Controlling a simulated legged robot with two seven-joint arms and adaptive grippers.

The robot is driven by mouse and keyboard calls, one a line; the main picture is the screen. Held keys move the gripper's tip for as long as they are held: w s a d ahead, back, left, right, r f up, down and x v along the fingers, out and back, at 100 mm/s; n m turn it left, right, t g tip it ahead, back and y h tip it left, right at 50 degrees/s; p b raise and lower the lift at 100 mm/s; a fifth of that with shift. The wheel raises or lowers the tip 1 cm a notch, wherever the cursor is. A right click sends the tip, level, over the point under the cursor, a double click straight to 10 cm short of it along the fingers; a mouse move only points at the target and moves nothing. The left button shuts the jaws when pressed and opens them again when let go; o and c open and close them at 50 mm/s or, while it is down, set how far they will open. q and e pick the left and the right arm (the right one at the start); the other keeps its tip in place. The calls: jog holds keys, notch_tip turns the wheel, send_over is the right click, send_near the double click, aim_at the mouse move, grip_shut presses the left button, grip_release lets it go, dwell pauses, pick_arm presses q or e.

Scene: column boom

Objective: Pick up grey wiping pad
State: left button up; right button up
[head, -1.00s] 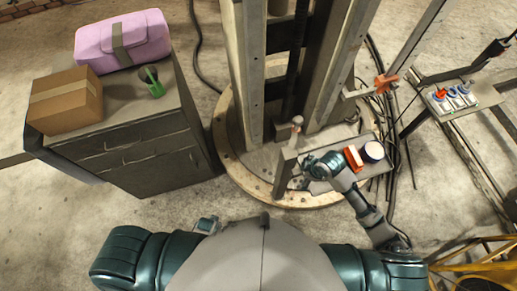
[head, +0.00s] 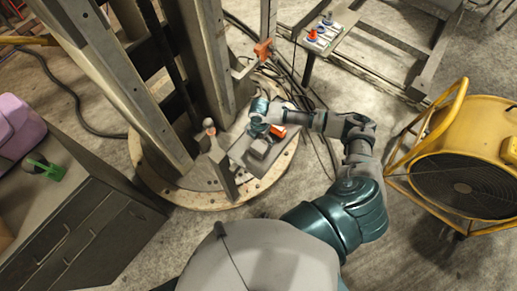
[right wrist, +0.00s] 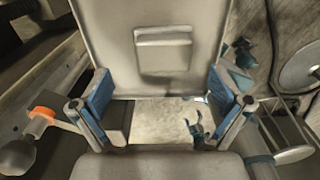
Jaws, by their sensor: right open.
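The grey wiping pad (head: 258,149) appears as a small grey block on the low shelf at the column's foot. In the right wrist view a grey block (right wrist: 163,50), which looks like the pad, lies ahead of the fingers on a flat grey surface. My right gripper (head: 264,131) is over the shelf, just behind the pad in the head view. In the wrist view its blue-padded fingers (right wrist: 160,100) are apart, with nothing held between them. Contact with the pad cannot be made out. My left gripper is not identifiable.
An orange item (head: 281,134) lies on the shelf (head: 240,150) beside my gripper. A ball-topped post (head: 209,130) stands at its left edge. The column (head: 207,70) rises behind. A yellow fan (head: 465,165) stands right, a grey cabinet (head: 75,215) left.

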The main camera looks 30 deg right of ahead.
aim_at(261, 144)
jog(key=f, duration=0.4)
jog(key=d+f, duration=0.1)
jog(key=f, duration=0.2)
jog(key=shift+s+f, duration=0.1)
jog(key=c, duration=1)
